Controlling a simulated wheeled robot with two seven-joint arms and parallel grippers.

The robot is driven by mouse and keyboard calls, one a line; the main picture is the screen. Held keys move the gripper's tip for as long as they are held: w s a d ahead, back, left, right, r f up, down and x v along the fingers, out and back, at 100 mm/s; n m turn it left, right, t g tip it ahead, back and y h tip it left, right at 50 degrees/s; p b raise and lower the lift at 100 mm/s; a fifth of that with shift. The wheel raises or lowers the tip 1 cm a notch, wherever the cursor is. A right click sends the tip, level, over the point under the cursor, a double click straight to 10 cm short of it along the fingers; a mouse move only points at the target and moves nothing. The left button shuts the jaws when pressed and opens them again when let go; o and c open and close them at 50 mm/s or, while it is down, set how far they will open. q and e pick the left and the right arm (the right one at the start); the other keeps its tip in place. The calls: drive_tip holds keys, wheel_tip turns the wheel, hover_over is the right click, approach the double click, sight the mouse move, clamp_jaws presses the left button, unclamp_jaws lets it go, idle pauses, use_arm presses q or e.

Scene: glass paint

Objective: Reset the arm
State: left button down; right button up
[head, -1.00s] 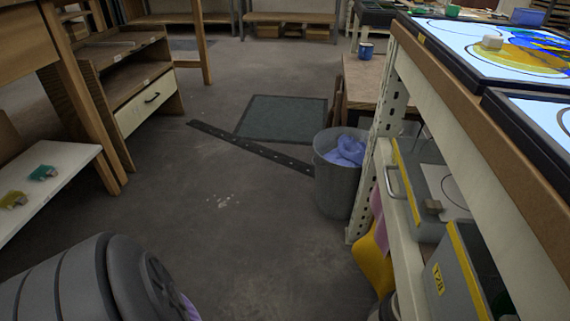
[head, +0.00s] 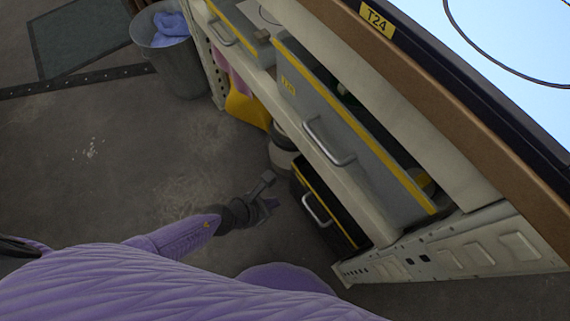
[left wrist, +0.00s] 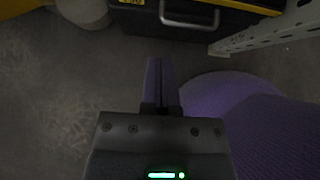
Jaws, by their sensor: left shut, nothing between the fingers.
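My left arm comes in from the lower left of the head view in a purple cover. Its gripper (head: 268,194) hangs low over the floor, left of the workbench's drawers. In the left wrist view the two fingers (left wrist: 161,82) are together with nothing between them. They point toward a black case with a silver handle and stay apart from it. My right gripper is in neither current view.
A workbench (head: 400,75) with a light panel (head: 500,40) runs along the right. Below it are a grey drawer (head: 350,130) and a black case (head: 325,210) with a handle. A bin (head: 170,55) stands at the upper left. Open floor (head: 90,190) lies to the left.

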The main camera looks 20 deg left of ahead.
use_arm(q)
drive_tip(key=s+a+f+n+g+y, duration=0.15)
drive_tip(key=s+a+f+n, duration=0.35)
drive_tip(key=n, duration=0.5)
drive_tip(key=s+a+f+n+y, duration=0.2)
drive_tip(key=s+a+n+y, duration=0.1)
drive_tip(key=s+n, duration=0.55)
drive_tip(key=s+a+f+n+g+y, duration=0.15)
drive_tip(key=s+n+g, duration=0.25)
drive_tip(key=s+n, duration=0.7)
drive_tip(key=s+a+n+g+y, duration=0.1)
drive_tip(key=s+a+n+g, duration=0.2)
drive_tip(key=s+n, duration=0.8)
wheel_tip(320, 180, up, 20)
drive_tip(key=w+t+p, duration=0.1)
drive_tip(key=p, duration=2)
drive_tip(key=shift+d+r+n+p, duration=0.25)
drive_tip(key=shift+d+n+p, duration=0.05)
drive_tip(key=shift+n+p, duration=0.05)
use_arm(e)
drive_tip(key=w+r+t, duration=0.1)
drive_tip(key=w+r, duration=0.1)
drive_tip(key=r, duration=0.8)
drive_tip(key=w+r+t, duration=0.1)
drive_tip(key=w+r, duration=0.2)
drive_tip(key=r, duration=0.7)
drive_tip(key=shift+w, duration=0.35)
drive_tip(key=shift+r, duration=0.1)
